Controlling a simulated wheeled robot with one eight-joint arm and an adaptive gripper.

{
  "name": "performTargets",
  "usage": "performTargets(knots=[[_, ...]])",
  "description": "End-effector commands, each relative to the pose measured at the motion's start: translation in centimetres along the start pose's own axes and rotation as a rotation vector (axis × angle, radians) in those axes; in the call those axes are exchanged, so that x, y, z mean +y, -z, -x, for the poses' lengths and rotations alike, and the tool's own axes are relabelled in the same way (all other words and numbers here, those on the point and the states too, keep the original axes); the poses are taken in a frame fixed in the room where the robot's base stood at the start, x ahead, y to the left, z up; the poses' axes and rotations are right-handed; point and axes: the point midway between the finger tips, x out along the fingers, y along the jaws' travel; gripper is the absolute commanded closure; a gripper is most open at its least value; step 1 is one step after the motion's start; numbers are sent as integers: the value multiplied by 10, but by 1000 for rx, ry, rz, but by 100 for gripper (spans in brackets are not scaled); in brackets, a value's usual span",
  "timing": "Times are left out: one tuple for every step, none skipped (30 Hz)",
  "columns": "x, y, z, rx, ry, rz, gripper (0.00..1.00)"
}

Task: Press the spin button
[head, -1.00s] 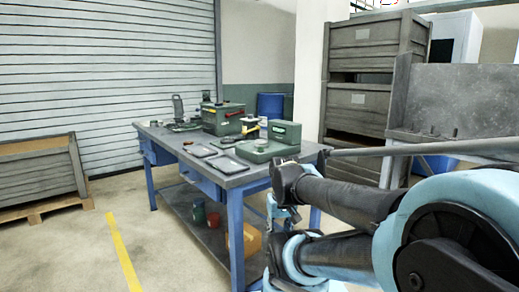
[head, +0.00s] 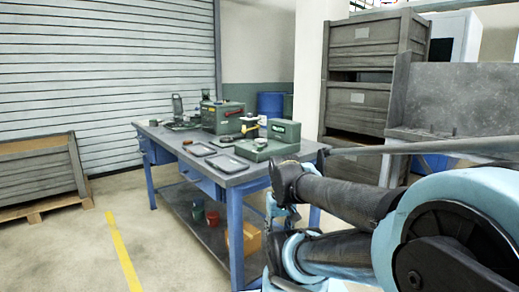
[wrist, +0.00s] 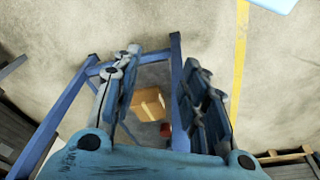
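A green machine (head: 284,131) with a low base (head: 258,152) stands at the near right of the blue-legged workbench (head: 233,181). The spin button is too small to make out on either. My gripper (wrist: 162,60) shows in the wrist view with its two fingers wide apart and nothing between them. It points down toward the floor and the bench's lower frame. In the head view my arm is at the right, in front of the bench's near right corner.
Two dark trays (head: 226,163) lie on the bench top. An orange-brown box (wrist: 148,104) sits on the bench's lower shelf. Grey crates (head: 362,72) are stacked behind, right. A wooden bin (head: 38,172) stands at the left. The floor along the yellow line (head: 124,256) is clear.

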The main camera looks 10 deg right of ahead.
Motion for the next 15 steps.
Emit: performTargets(knots=[[0, 0, 0, 0, 0, 0, 60], [0, 0, 0, 0, 0, 0, 60], [0, 0, 0, 0, 0, 0, 60], [0, 0, 0, 0, 0, 0, 60], [0, 0, 0, 0, 0, 0, 60], [0, 0, 0, 0, 0, 0, 60], [0, 0, 0, 0, 0, 0, 67], [0, 0, 0, 0, 0, 0, 74], [0, -6, 6, 9, 0, 1, 83], [0, -6, 8, 11, 0, 2, 89], [0, -4, 10, 10, 0, 4, 96], [0, -1, 14, 9, 0, 8, 100], [0, 2, 18, 7, 0, 11, 100], [0, 7, 22, 5, 0, 16, 100], [0, 13, 29, 2, 0, 24, 100]])
